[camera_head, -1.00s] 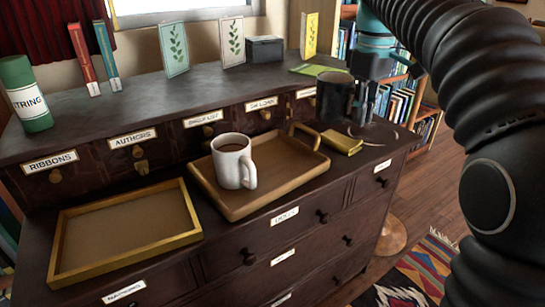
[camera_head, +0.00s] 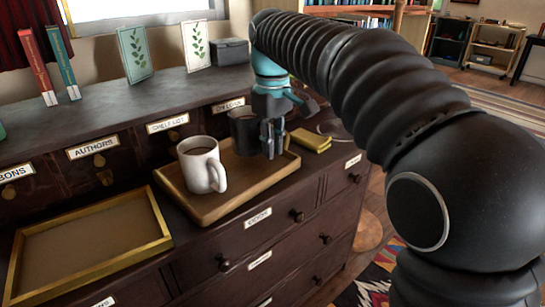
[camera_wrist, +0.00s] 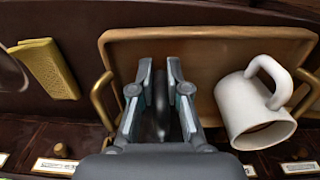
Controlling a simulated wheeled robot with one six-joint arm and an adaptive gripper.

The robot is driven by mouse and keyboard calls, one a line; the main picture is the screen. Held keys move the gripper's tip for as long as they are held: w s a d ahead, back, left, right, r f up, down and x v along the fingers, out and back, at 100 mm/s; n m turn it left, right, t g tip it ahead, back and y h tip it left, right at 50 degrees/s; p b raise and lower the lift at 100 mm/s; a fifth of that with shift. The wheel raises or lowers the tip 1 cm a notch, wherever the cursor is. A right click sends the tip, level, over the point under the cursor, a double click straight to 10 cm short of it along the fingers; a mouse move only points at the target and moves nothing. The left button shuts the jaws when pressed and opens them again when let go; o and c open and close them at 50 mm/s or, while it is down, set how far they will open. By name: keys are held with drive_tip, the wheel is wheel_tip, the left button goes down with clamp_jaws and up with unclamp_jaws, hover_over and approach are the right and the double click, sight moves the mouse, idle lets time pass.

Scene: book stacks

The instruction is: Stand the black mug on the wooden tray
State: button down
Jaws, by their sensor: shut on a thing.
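The black mug (camera_head: 243,132) is upright at the back right part of the wooden tray (camera_head: 240,192), beside the white mug (camera_head: 202,165). My gripper (camera_head: 270,150) is shut on the black mug from its right side. Whether the mug's base touches the tray is hidden. In the wrist view, a dark curved part of the black mug (camera_wrist: 161,106) shows between the fingers (camera_wrist: 160,92); the rest is hidden by my gripper. The wooden tray (camera_wrist: 205,48) lies below, with the white mug (camera_wrist: 254,108) on its right part.
A shallow yellow-framed tray (camera_head: 155,228) lies left of the wooden tray. A yellow book-like item (camera_head: 311,141) lies to the right. Label-fronted drawers (camera_head: 168,128) stand behind. A grey box (camera_head: 229,51) and two leaf-patterned cards stand on the upper shelf.

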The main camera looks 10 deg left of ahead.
drive_tip(key=shift+f, duration=1.45)
drive_tip(key=shift+f, duration=0.15)
drive_tip(key=c, duration=1.2)
unclamp_jaws()
drive_tip(key=shift+o, duration=0.2)
wheel_tip(320, 180, up, 12)
drive_tip(key=shift+r+p, duration=0.1)
drive_tip(key=shift+p, duration=1.15)
